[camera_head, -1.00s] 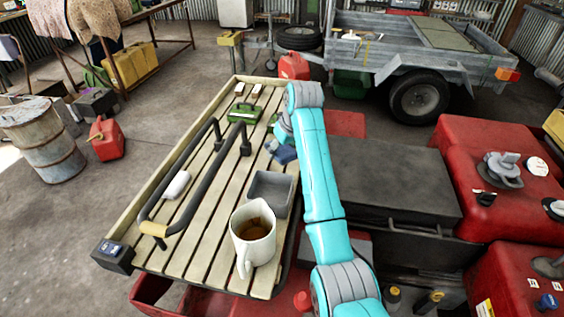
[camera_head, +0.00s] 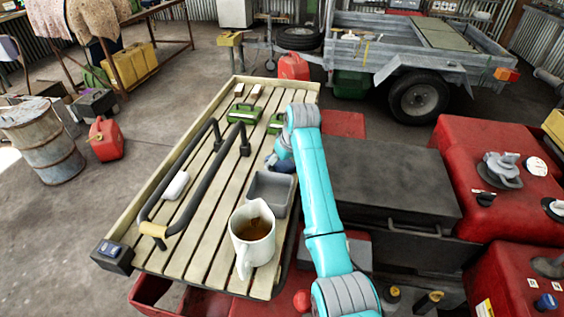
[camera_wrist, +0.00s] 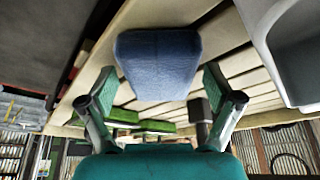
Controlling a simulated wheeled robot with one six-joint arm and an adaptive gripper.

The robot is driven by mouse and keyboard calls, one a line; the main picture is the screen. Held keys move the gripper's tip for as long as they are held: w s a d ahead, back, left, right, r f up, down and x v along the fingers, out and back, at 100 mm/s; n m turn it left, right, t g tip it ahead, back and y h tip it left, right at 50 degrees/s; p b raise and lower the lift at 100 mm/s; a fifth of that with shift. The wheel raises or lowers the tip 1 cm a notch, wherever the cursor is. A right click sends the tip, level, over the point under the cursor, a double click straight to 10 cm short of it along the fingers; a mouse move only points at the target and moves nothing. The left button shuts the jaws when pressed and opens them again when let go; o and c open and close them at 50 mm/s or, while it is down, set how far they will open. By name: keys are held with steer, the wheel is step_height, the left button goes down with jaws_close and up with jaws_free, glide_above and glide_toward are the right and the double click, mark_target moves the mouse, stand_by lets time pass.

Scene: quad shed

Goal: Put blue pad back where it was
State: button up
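The blue pad (camera_wrist: 158,62) shows in the wrist view as a soft, textured block over the pale slats of the wooden rack (camera_wrist: 225,45). My gripper (camera_wrist: 160,75) has its two green-faced fingers spread wide, one on each side of the pad. Thin gaps seem to show between the pad and the fingertips; touch is not clear. In the head view my gripper (camera_head: 281,160) is low over the right side of the slatted rack (camera_head: 205,225), just beyond the grey tray (camera_head: 283,203). There my arm mostly hides the pad.
The grey tray also shows in the wrist view (camera_wrist: 300,60). A mug of brown liquid (camera_head: 248,255) stands nearer. Two green items (camera_head: 243,112) (camera_head: 277,122), a white item (camera_head: 175,185) and a dark handlebar (camera_head: 160,210) are on the rack.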

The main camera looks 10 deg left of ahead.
steer(key=v, duration=1.2)
steer(key=shift+r, duration=0.15)
stand_by(0.3)
